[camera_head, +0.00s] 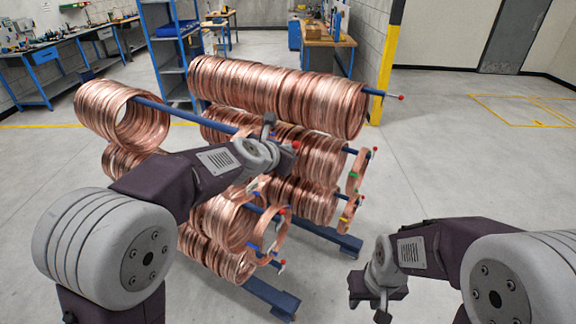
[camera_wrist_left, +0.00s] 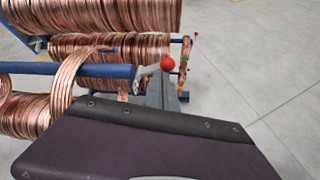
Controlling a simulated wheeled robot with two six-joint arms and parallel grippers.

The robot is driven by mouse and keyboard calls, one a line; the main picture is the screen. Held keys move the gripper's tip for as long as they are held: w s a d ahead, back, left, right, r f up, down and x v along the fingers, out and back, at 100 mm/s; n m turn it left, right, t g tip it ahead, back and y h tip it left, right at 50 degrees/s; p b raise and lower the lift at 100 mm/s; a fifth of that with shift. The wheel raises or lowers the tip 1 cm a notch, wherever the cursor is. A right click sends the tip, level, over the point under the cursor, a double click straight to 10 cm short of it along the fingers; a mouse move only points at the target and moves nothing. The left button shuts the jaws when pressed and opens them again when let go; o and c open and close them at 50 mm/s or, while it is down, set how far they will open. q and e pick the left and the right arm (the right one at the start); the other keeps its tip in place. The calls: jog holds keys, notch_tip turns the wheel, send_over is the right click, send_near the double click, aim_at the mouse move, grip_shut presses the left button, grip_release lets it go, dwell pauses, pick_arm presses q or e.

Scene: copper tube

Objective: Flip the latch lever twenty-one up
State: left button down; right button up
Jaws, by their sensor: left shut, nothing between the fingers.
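A blue bar (camera_wrist_left: 95,71) ends in a short pale latch lever (camera_wrist_left: 148,70) with a red ball knob (camera_wrist_left: 168,63), tilted outward and slightly up. I cannot read a number on any lever. My left gripper (camera_wrist_left: 162,92) is shut and empty, its grey fingers close to that lever below the knob; contact cannot be told. In the head view my left gripper (camera_head: 270,132) is by the bar's end, with the red knob (camera_head: 295,145) just right of it. My right gripper (camera_head: 372,298) hangs low at the right, away from the rack; its opening is unclear.
Other bars hold copper coils (camera_head: 280,95), several ending in red-tipped levers (camera_head: 401,97). The rack's blue feet (camera_head: 272,298) stick out along the floor. Blue shelves (camera_head: 172,50) and workbenches stand behind. The floor (camera_head: 460,150) to the right is clear.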

pick_arm(q)
jog(key=shift+w+a+r+n+g+h+p, duration=0.15)
jog(key=shift+a+r+n+g+h+p, duration=0.2)
jog(key=shift+r+n+h, duration=0.2)
jog(key=shift+w+a+r+n+g+h+p, duration=0.2)
jog(key=shift+r+n+g+h+p, duration=0.2)
jog(key=shift+n, duration=0.25)
jog(key=n+h+p, duration=0.1)
jog(key=a+n+h+p, duration=0.1)
jog(key=w+n+g+h+p, duration=0.1)
jog(key=shift+a+r+p, duration=0.3)
jog(key=shift+a+r, duration=0.05)
jog(key=shift+r, duration=0.1)
